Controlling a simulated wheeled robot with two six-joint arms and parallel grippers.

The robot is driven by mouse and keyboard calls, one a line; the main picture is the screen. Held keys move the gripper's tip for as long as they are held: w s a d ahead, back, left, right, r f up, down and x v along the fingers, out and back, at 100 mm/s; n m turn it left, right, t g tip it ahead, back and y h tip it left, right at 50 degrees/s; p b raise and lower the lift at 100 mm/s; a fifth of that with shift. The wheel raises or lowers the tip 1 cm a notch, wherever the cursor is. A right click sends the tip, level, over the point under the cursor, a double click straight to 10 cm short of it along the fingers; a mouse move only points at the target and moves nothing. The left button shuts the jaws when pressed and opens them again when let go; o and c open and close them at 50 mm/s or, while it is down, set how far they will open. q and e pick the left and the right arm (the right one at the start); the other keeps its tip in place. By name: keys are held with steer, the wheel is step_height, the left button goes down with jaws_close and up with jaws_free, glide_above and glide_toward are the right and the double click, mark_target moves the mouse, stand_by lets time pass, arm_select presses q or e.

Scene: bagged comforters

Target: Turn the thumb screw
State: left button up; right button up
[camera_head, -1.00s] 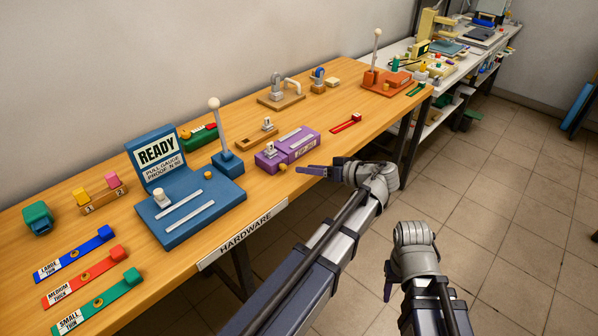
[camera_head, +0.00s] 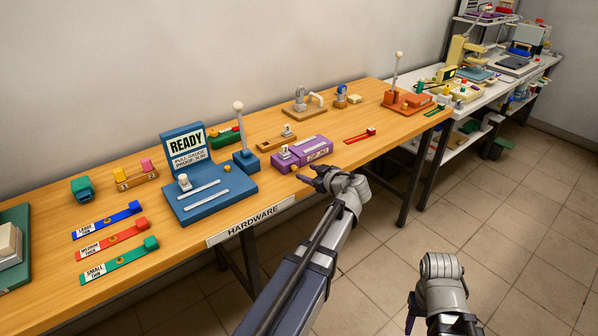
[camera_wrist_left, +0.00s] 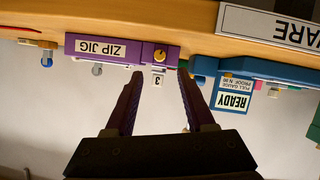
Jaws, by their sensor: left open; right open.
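The purple zip jig (camera_head: 315,149) lies near the front edge of the wooden bench, and its label reads ZIP JIG in the left wrist view (camera_wrist_left: 105,47). A yellow thumb screw (camera_wrist_left: 160,55) is on its front face, beside a white tag marked 3 (camera_wrist_left: 158,81). My left gripper (camera_head: 312,175) is open and empty, just in front of the jig. In the left wrist view its two fingertips (camera_wrist_left: 160,74) are spread to either side of the screw's line, apart from it. My right gripper (camera_head: 412,312) is open, low over the floor at right, its fingers partly hidden.
A blue READY gauge (camera_head: 212,205) stands left of the jig, with a white-knobbed lever (camera_head: 240,130) beside it. A red strip (camera_head: 360,136) lies to the right. The HARDWARE sign (camera_head: 252,221) is on the bench's front edge. The floor in front is clear.

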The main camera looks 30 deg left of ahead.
mark_target(296, 168)
arm_select(q)
steer(key=b+x, duration=0.1)
steer(key=x, duration=0.4)
steer(key=shift+w+a+f+b, duration=0.1)
steer(key=shift+f+b, duration=0.05)
steer(key=shift+b, duration=0.25)
steer(key=shift+x, duration=0.75)
jaws_close()
